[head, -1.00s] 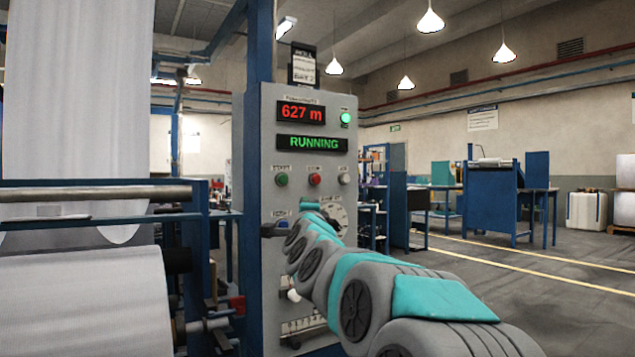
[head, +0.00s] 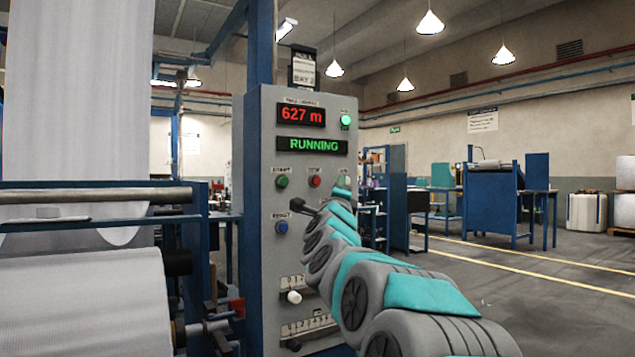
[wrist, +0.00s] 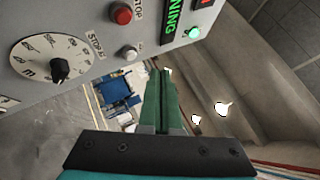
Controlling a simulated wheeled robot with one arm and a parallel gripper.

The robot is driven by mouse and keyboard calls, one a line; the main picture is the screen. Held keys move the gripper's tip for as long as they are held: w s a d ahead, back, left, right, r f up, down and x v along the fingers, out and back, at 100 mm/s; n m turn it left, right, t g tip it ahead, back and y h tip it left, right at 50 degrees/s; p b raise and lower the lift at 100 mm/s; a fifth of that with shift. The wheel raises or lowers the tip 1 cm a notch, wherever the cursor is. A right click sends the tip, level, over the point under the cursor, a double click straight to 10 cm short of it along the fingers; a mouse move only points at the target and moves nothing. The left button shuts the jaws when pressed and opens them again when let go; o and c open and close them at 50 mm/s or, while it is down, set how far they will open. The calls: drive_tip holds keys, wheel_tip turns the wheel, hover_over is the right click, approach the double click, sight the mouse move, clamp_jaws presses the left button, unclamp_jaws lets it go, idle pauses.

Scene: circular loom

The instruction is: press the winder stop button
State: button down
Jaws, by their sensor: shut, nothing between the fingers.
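The winder control panel (head: 262,140) stands in the middle of the head view. Its red stop button (head: 315,181) sits right of the green start button (head: 282,182), under the lit RUNNING display (head: 312,144). In the wrist view the red button (wrist: 122,14) is at the top, marked STOP. A small white button (wrist: 128,53) is beside it, its label partly readable as STOP. My gripper (wrist: 163,75) is shut and empty, its green fingers apart from both buttons in the picture. In the head view my arm covers the panel's right side; I cannot make out the fingertips there.
A dial (wrist: 58,60) with a black knob is on the panel. A blue reset button (head: 282,227) and slider controls (head: 294,296) are lower down. The fabric roll (head: 80,300) and loom frame stand left. Open floor lies to the right.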

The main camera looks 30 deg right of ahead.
sight(319, 183)
drive_tip(key=w+p, duration=0.4)
drive_tip(key=w, duration=0.4)
drive_tip(key=shift+w, duration=0.2)
idle(1.8)
drive_tip(key=shift+w, duration=0.4)
drive_tip(key=shift+w, duration=0.5)
idle(0.6)
drive_tip(key=shift+s, duration=0.1)
drive_tip(key=shift+s+b, duration=0.7)
drive_tip(key=shift+s, duration=0.1)
